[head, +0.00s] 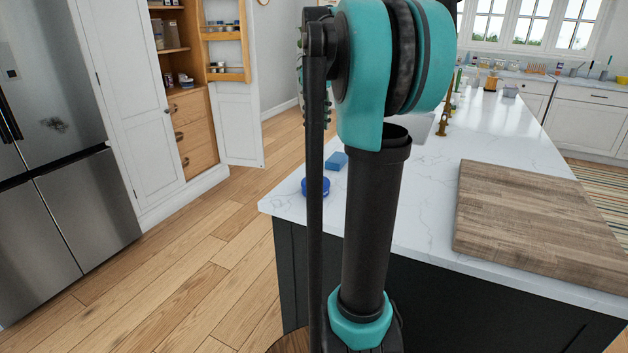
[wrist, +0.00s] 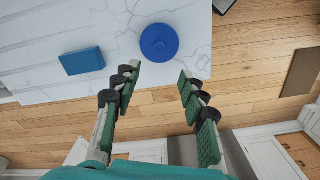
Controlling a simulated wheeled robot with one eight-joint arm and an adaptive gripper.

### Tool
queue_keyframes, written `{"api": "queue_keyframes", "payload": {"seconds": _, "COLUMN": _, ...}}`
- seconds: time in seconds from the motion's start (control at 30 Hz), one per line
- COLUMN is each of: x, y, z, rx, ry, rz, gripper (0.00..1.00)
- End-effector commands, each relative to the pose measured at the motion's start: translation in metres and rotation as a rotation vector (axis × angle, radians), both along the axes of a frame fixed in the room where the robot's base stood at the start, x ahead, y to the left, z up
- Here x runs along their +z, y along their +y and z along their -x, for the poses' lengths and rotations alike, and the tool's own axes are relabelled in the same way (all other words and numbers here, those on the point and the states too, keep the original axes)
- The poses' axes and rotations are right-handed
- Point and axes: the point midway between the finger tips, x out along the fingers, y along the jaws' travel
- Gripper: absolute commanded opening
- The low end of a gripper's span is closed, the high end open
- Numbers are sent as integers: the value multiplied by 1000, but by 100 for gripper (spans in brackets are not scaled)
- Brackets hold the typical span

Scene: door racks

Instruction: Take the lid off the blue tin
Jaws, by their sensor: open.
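The round blue tin (head: 313,187) stands near the left corner of the white marble counter, partly hidden behind my arm in the head view. In the wrist view the tin (wrist: 159,42) is seen from above, with its round blue lid (wrist: 160,40) on top and a small knob at the centre. My gripper (wrist: 158,80) is open and empty, its two green-padded fingers spread wide. The tin lies beyond the fingertips, roughly in line with the gap between them and apart from them. The gripper itself is not clearly seen in the head view.
A blue block (head: 337,161) lies on the counter (head: 420,215) near the tin; it also shows in the wrist view (wrist: 82,61). A wooden board (head: 535,215) covers the counter's right part. Open cabinet doors (head: 238,110) and a steel fridge (head: 60,150) stand at the left.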

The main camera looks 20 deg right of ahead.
Motion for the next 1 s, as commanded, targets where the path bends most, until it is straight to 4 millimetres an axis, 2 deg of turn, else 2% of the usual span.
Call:
{"api": "queue_keyframes", "payload": {"seconds": 0.3, "x": -63, "y": 0, "z": 0, "rx": -1, "ry": -1, "rz": 0, "gripper": 42}}
{"api": "queue_keyframes", "payload": {"seconds": 0.5, "x": -98, "y": 0, "z": 0, "rx": -1, "ry": -1, "rz": 1, "gripper": 42}}
{"api": "queue_keyframes", "payload": {"seconds": 0.77, "x": -116, "y": 1, "z": -1, "rx": -1, "ry": -1, "rz": 1, "gripper": 42}}
{"api": "queue_keyframes", "payload": {"seconds": 1.0, "x": -148, "y": 1, "z": -5, "rx": -1, "ry": -1, "rz": 1, "gripper": 42}}
